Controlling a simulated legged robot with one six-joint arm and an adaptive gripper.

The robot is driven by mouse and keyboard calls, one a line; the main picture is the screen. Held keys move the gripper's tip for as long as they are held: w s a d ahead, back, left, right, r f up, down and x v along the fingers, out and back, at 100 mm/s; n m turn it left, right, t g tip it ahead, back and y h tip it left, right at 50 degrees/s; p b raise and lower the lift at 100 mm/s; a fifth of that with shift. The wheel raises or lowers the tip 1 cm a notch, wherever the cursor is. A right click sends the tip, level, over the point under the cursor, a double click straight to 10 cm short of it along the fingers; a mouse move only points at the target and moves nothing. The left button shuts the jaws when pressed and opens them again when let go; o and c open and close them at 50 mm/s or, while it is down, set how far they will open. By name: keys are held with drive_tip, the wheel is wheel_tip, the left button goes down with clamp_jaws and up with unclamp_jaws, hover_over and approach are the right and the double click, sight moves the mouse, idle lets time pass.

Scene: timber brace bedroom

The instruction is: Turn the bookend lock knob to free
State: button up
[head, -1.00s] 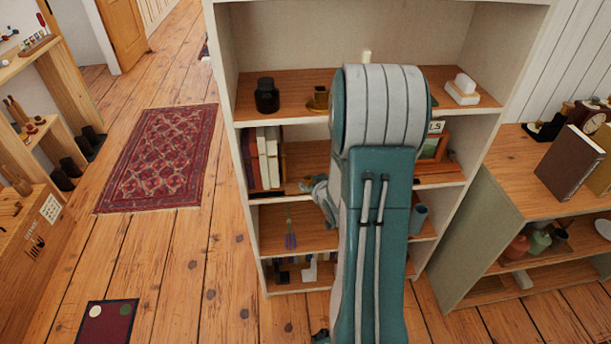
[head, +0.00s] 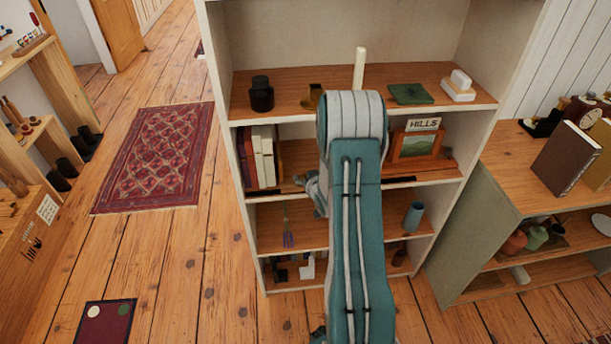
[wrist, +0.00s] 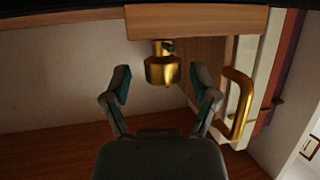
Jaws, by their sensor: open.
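In the wrist view, a brass knob (wrist: 162,70) stands out from a wooden block (wrist: 185,22) at the top of the picture. My gripper (wrist: 160,78) is open, with one finger on each side of the knob. I see gaps between the knob and both fingers, and nothing is held. A curved brass handle (wrist: 238,105) is just right of the right finger. In the head view my arm covers the middle of the bookcase.
Books (head: 263,157) stand at the left of the bookcase's second shelf. A framed HILLS picture (head: 417,145) is at its right. A dark jar (head: 261,94), a pale candle (head: 359,68) and a white dish (head: 458,86) are on the shelf above.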

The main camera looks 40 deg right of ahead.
drive_tip(key=shift+w+a, duration=0.1)
drive_tip(key=shift+w, duration=0.1)
clamp_jaws()
drive_tip(key=shift+n+t+y, duration=0.3)
drive_tip(key=shift+n+y, duration=0.1)
drive_tip(key=n+y, duration=0.2)
drive_tip(key=shift+y, duration=0.4)
drive_tip(key=n+y, duration=0.3)
drive_tip(key=y, duration=0.1)
drive_tip(key=shift+n, duration=0.4)
drive_tip(key=n+g+y, duration=0.1)
drive_tip(key=n+y, duration=0.1)
drive_tip(key=n+g+y, duration=0.2)
drive_tip(key=n+y, duration=0.1)
drive_tip(key=shift+n+y, duration=0.3)
drive_tip(key=shift+y, duration=0.1)
